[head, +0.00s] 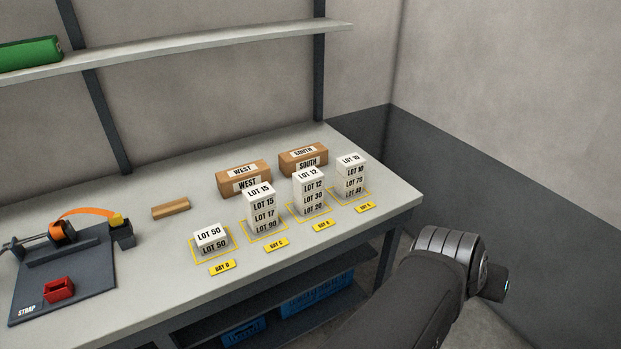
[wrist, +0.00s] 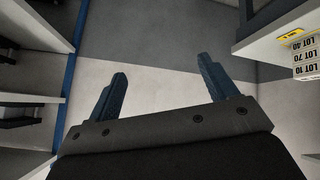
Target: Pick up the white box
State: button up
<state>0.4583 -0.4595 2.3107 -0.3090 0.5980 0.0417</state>
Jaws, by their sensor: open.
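White boxes labelled with lot numbers stand on the workbench in four yellow-outlined bays. Bay D holds a single LOT 50 box (head: 212,238). Bay C has a stack with LOT 15 on top (head: 259,206), over LOT 17 and LOT 90. Bay B has LOT 12 on top (head: 309,189), over LOT 30 and LOT 20. Bay A has LOT 10 on top (head: 351,172), over LOT 70 and LOT 40; this stack also shows at the wrist view's right edge (wrist: 305,58). My gripper (wrist: 161,66) is open and empty above the floor, apart from the boxes.
Cardboard boxes marked WEST (head: 243,179) and SOUTH (head: 303,160) stand close behind the stacks. A brown block (head: 170,209), a strap tool on a dark mat (head: 90,285) and a red tray (head: 59,289) lie left. A shelf (head: 200,50) runs above the bench.

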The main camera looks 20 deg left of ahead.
jog(key=w+d+r+n+t+h, duration=0.1)
jog(key=w+d+r+n, duration=0.15)
jog(key=w, duration=0.25)
jog(key=w+d+r+n, duration=0.2)
jog(key=w+d, duration=0.1)
jog(key=w, duration=0.2)
jog(key=w+a+r+n+y, duration=0.1)
jog(key=w+a+n, duration=0.4)
jog(key=w, duration=0.4)
jog(key=n+g+y, duration=0.3)
jog(key=n+g, duration=0.1)
jog(key=n, duration=1.8)
send_over(308, 174)
jog(key=s+a, duration=0.4)
jog(key=s, duration=0.1)
jog(key=f, duration=0.2)
jog(key=shift+m+h, duration=0.25)
jog(key=shift+h, duration=0.05)
jog(key=x, duration=1.7)
jog(key=shift+a, duration=0.25)
jog(key=c, duration=1.2)
jog(key=shift+o, duration=0.2)
